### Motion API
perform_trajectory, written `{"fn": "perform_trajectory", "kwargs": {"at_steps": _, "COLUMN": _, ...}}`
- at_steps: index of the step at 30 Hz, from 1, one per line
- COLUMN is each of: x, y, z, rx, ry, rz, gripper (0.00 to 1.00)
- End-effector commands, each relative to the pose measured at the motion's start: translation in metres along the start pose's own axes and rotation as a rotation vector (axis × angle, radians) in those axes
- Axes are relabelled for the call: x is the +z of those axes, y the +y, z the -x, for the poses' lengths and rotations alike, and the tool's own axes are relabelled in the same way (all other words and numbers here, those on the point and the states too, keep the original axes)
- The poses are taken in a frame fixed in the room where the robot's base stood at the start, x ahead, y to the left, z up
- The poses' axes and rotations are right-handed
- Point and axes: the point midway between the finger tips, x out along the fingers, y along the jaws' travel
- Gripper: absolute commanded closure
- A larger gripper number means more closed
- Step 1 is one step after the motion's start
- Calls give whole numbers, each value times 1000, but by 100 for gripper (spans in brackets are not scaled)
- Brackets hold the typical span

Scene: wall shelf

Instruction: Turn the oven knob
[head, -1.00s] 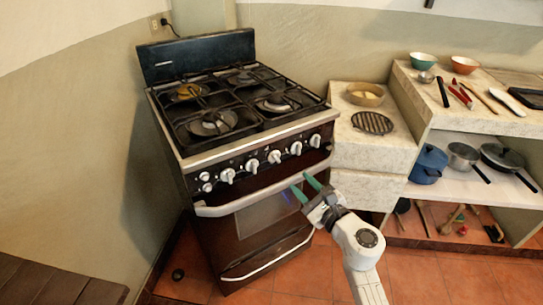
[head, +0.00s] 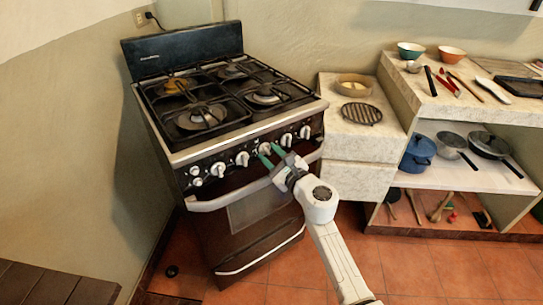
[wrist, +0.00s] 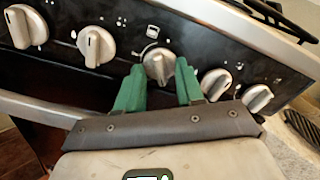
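The oven (head: 235,200) is dark brown with a silver trim and a row of several silver knobs on its front panel. My gripper (head: 270,155) reaches up to the panel from the front right. In the wrist view its two green fingers (wrist: 159,84) are apart, with one oven knob (wrist: 159,64) seen between and just beyond their tips. Whether the fingers touch that knob is unclear. Two other knobs (wrist: 97,45) lie to the left and two smaller-looking ones (wrist: 216,82) to the right.
The oven door handle (head: 215,203) runs below the knobs, under my gripper. Black grates (head: 205,118) cover the stove top. A stone counter (head: 362,143) stands close on the right, with a shelf (head: 455,178) of pots beyond. The tiled floor in front is open.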

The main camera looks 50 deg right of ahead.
Motion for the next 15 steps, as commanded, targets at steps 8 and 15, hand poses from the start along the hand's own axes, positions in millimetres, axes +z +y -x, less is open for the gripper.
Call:
{"fn": "perform_trajectory", "kwargs": {"at_steps": 8, "x": 0, "y": 0, "z": 0, "rx": 0, "ry": 0, "rz": 0, "gripper": 77}}
{"fn": "perform_trajectory", "kwargs": {"at_steps": 15, "x": 0, "y": 0, "z": 0, "rx": 0, "ry": -1, "rz": 0, "gripper": 100}}
